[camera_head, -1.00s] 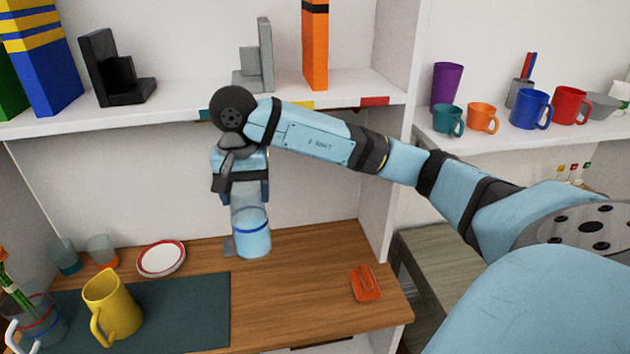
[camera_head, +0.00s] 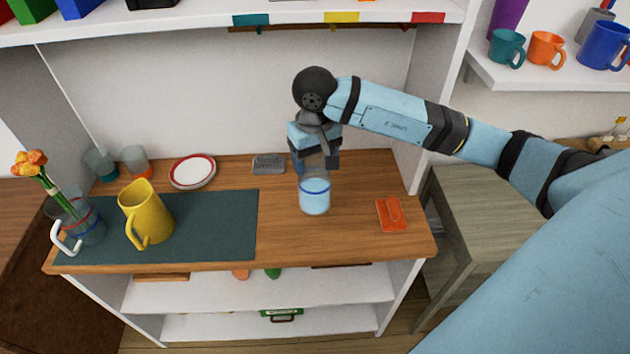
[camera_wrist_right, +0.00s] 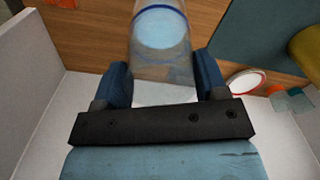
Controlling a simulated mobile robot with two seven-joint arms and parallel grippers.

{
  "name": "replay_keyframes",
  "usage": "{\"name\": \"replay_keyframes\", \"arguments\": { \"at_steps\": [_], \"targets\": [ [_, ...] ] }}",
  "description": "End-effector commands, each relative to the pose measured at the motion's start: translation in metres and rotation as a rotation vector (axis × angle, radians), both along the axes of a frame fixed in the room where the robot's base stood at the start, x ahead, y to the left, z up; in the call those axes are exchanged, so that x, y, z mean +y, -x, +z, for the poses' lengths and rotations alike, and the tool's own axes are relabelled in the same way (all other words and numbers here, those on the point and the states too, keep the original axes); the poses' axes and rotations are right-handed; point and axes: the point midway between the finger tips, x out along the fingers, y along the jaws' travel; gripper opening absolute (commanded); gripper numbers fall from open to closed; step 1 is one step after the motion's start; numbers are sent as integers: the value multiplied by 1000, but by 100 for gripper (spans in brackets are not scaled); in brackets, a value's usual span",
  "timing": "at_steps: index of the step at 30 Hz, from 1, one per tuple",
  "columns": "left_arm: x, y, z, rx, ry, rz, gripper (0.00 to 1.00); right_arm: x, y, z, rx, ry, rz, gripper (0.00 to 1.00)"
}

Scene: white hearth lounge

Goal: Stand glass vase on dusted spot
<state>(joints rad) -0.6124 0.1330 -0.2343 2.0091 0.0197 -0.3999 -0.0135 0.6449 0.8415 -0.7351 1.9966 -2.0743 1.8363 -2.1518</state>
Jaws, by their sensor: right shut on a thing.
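The glass vase (camera_head: 314,194) is clear, with a blue band and pale blue contents. My right gripper (camera_head: 316,164) is shut on its upper part and holds it upright over the bare wood right of the dark mat. Whether its base touches the wood, I cannot tell. In the right wrist view the vase (camera_wrist_right: 162,35) sits between the two blue fingers of the gripper (camera_wrist_right: 165,82). No distinct dusted mark shows on the wooden counter (camera_head: 345,235). My left gripper is not in view.
The dark mat (camera_head: 215,225) bears a yellow pitcher (camera_head: 148,212) and a flower vase (camera_head: 88,225). A red-rimmed plate (camera_head: 193,171), two small glasses and a grey translucent item (camera_head: 268,164) stand behind. An orange item (camera_head: 391,214) lies right of the held vase, with clear wood between.

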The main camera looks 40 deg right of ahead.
Motion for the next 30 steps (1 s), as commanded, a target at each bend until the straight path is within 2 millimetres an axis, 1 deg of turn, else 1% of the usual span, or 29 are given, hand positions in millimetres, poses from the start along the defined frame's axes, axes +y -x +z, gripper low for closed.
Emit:
{"name": "replay_keyframes", "arguments": {
  "at_steps": [1,4,6,11,18,21,26,30],
  "targets": [
    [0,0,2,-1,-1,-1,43,1,0,-10,4,-3,-2,3],
    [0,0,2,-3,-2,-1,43,0,0,-26,2,-1,-1,3],
    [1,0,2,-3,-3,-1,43,0,0,-34,0,-2,-2,3],
    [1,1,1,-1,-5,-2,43,0,-1,-43,-1,-1,-3,3],
    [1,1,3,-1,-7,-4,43,0,0,-73,1,-1,-3,3],
    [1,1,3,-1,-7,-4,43,0,0,-78,-2,-1,-1,3],
    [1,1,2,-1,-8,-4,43,0,-1,-77,-3,-1,-1,3],
    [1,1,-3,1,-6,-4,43,0,-1,-82,-3,-1,-1,3]
  ]
}}
